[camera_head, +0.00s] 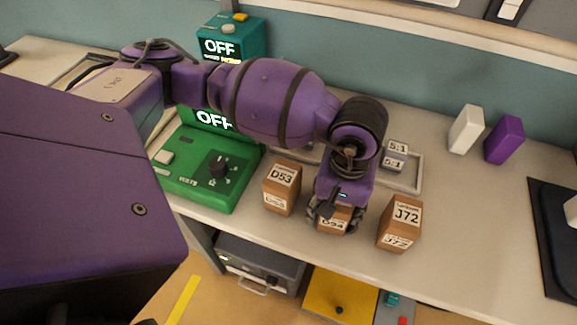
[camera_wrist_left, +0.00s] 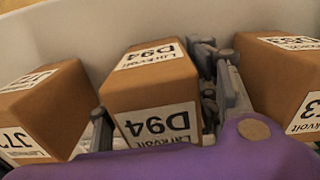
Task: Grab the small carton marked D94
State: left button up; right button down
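The small brown carton marked D94 (camera_head: 333,219) stands on the bench between the D53 and J72 cartons. In the left wrist view the D94 carton (camera_wrist_left: 150,90) is in the middle, with its label upside down. My left gripper (camera_head: 336,212) reaches down over it and hides part of it. In the left wrist view, one finger of my left gripper (camera_wrist_left: 157,115) is on each side of the carton, very close to its faces. I cannot tell whether both fingers press on it. My right gripper is not in view.
The D53 carton (camera_head: 282,187) stands close on the left, the J72 carton (camera_head: 400,223) close on the right. A green device (camera_head: 205,170) is farther left. A grey tray (camera_head: 418,175) lies behind. White (camera_head: 466,130) and purple (camera_head: 504,140) blocks stand at the back right.

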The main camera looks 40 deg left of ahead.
pick_arm(q)
jog(key=shift+r, duration=0.1)
jog(key=c, duration=0.9)
jog(key=shift+o, duration=0.2)
jog(key=shift+w+r, duration=0.1)
jog(key=shift+r, duration=0.05)
